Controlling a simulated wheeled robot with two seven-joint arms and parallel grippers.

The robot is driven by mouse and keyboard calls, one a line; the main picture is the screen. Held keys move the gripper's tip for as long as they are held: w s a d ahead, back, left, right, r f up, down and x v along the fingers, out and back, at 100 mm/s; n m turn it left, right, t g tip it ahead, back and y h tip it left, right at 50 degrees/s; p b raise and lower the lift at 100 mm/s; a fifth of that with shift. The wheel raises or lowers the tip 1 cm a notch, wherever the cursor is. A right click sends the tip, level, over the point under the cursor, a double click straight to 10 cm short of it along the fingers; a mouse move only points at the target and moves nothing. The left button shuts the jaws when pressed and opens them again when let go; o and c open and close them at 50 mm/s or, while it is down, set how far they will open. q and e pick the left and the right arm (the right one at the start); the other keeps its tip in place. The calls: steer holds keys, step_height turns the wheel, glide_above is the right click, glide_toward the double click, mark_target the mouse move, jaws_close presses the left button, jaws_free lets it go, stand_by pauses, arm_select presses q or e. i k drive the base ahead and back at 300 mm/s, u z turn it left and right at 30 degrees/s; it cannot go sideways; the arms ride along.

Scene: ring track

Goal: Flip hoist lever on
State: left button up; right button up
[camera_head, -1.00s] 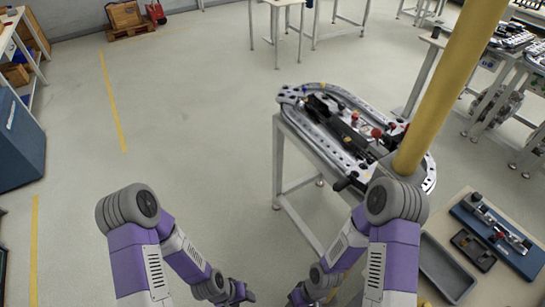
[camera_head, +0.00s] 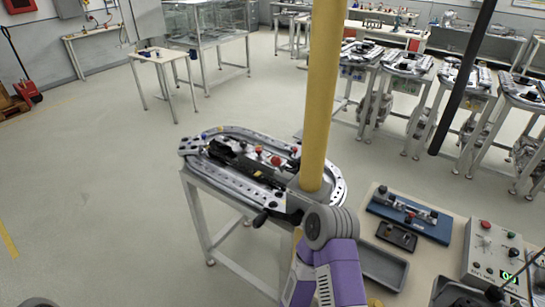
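A grey control box (camera_head: 492,252) stands on the bench at the right edge, with a red button (camera_head: 486,224), small dark controls and a lit green display (camera_head: 510,278). A black knob with a thin dark rod (camera_head: 496,293) shows in front of it, partly cut off by the frame. I cannot tell which of these controls is the hoist lever. My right arm comes up at the bottom centre, left of the bench; its gripper is out of view. My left arm and gripper are out of view.
A ring track (camera_head: 225,183) on a stand is left of a thick yellow column (camera_head: 320,100). The bench (camera_head: 430,262) holds a blue fixture (camera_head: 410,215) and a grey tray (camera_head: 382,268). A dark slanted bar (camera_head: 462,78) hangs at upper right.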

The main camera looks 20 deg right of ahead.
mark_target(276, 161)
steer(key=k, duration=1.35)
steer(key=u, duration=0.8)
steer(key=i, duration=1.15)
steer(key=z, duration=0.5)
steer(key=i, duration=0.45)
steer(key=z, duration=0.6)
